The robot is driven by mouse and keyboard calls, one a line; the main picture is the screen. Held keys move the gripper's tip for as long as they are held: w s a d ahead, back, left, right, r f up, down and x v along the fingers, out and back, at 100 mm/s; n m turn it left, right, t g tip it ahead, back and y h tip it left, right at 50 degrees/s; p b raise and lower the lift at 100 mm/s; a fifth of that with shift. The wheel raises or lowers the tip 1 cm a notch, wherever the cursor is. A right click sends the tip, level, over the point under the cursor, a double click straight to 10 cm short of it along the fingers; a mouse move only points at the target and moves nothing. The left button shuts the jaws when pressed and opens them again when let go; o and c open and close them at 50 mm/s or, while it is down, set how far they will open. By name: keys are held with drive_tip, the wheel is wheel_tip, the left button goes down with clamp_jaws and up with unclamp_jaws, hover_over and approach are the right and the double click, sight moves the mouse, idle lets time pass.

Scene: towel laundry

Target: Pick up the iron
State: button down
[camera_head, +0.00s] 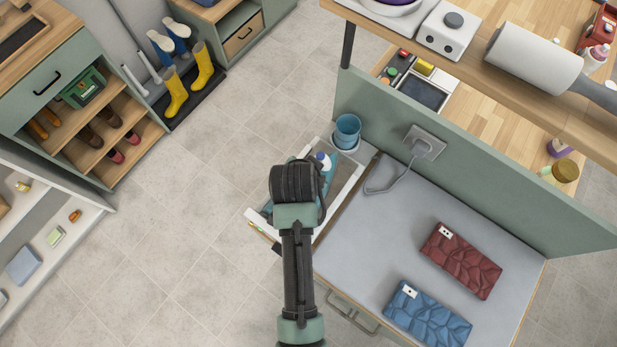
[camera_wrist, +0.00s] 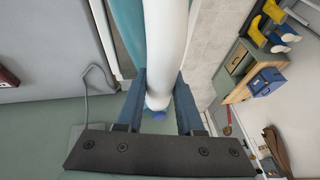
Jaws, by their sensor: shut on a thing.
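The iron is in the wrist view, with a white rounded handle (camera_wrist: 166,40) running between my gripper's fingers and a teal body (camera_wrist: 128,22) beside it. A small blue part shows at the handle's near end. My gripper (camera_wrist: 160,78) has its two blue fingers closed on either side of the handle. In the head view, part of the iron (camera_head: 323,160) shows as a white and blue piece beside my dark wrist, over the narrow tray at the board's left end. My wrist hides the fingers and most of the iron there.
The grey ironing surface (camera_head: 345,255) bears a folded red towel (camera_head: 461,262) and a folded blue towel (camera_head: 427,315). A grey cord (camera_head: 397,180) runs from a wall socket (camera_head: 424,142). A blue cup (camera_head: 347,130) stands behind the iron. Open floor lies left.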

drive_tip(key=shift+w+r+b, duration=0.1)
drive_tip(key=shift+r+b, duration=0.9)
drive_tip(key=shift+r, duration=4.15)
drive_tip(key=c, duration=1.2)
unclamp_jaws()
clamp_jaws()
